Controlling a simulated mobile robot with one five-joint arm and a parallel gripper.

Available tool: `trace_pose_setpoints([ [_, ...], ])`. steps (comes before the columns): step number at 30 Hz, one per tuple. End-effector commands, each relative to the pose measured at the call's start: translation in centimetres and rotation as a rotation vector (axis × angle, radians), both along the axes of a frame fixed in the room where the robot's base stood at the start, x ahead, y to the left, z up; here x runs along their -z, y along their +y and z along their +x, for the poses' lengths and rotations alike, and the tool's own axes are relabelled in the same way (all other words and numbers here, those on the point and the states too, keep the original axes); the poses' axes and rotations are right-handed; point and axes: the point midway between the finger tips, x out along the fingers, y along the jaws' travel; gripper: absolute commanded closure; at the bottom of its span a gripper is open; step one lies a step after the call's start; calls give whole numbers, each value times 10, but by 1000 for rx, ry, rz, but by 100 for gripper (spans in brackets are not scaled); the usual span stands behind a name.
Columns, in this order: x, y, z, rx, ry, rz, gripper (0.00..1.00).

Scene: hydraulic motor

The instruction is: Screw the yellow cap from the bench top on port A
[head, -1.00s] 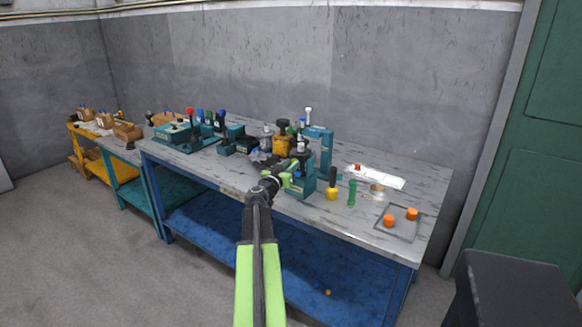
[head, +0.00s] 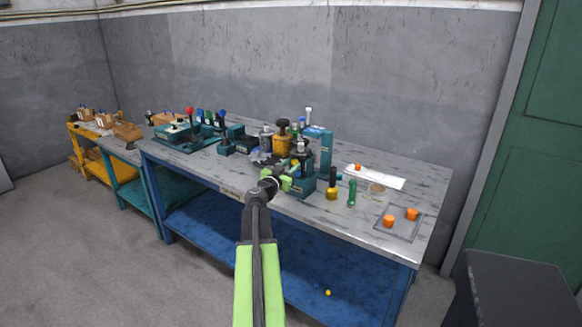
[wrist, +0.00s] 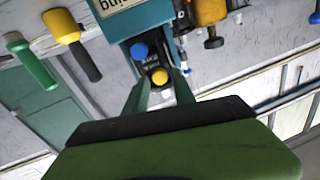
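In the wrist view a yellow cap (wrist: 159,76) sits at the front face of the teal block (wrist: 150,50), below and right of a blue cap (wrist: 139,50). My gripper (wrist: 161,72) points at this face, with one finger on each side of the yellow cap. I cannot tell whether the fingers press on it or how far it is seated. In the head view my gripper (head: 287,180) is at the front of the teal block (head: 302,187) near the bench's front edge; the cap is hidden there. The port letters are too small to read.
Right of the block stand a yellow-and-black tool (head: 332,187) and a green-handled tool (head: 352,192). A small yellow thing (head: 328,292) is low by the blue shelf. Several fixtures crowd the bench behind and left.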

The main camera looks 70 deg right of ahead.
Motion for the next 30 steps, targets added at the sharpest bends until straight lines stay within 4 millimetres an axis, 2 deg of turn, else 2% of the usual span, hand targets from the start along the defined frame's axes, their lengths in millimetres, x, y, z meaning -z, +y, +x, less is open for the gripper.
trace_pose_setpoints([
  [12, 0, 29, 3, 0, 0, 0, 69],
  [19, 0, 30, 3, 0, 1, 0, 69],
  [25, 0, 30, 3, 0, 1, 0, 44],
  [30, 0, 30, 3, 0, 1, 0, 44],
])
